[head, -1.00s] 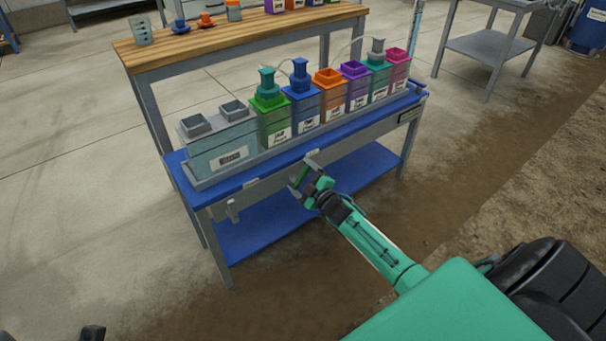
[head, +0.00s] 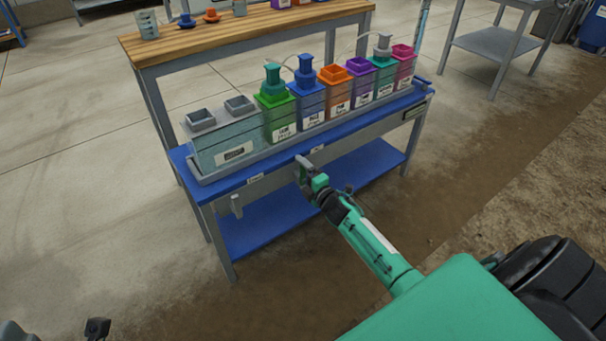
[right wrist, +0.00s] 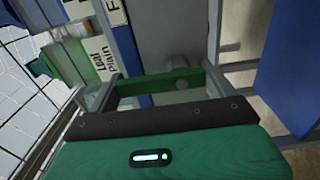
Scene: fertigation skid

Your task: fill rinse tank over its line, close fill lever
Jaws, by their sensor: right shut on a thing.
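The wide grey rinse tank (head: 258,134) stands at the left end of the row on the bench, with two square openings on top and a white label. Its water level and line are too small to make out. My right gripper (head: 305,168) is at the bench's front edge. In the right wrist view my right gripper (right wrist: 160,86) has its fingers at both ends of a green fill lever (right wrist: 155,92), shut on it. A grey knob (right wrist: 178,66) sits behind the lever. The lever is mostly hidden by the gripper in the head view.
Several coloured tanks stand in a tray right of the rinse tank, including a green one (head: 279,123). A grey fitting (head: 236,205) hangs from the bench front, left of my gripper. A wooden-topped table (head: 215,45) stands behind. The floor in front is clear.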

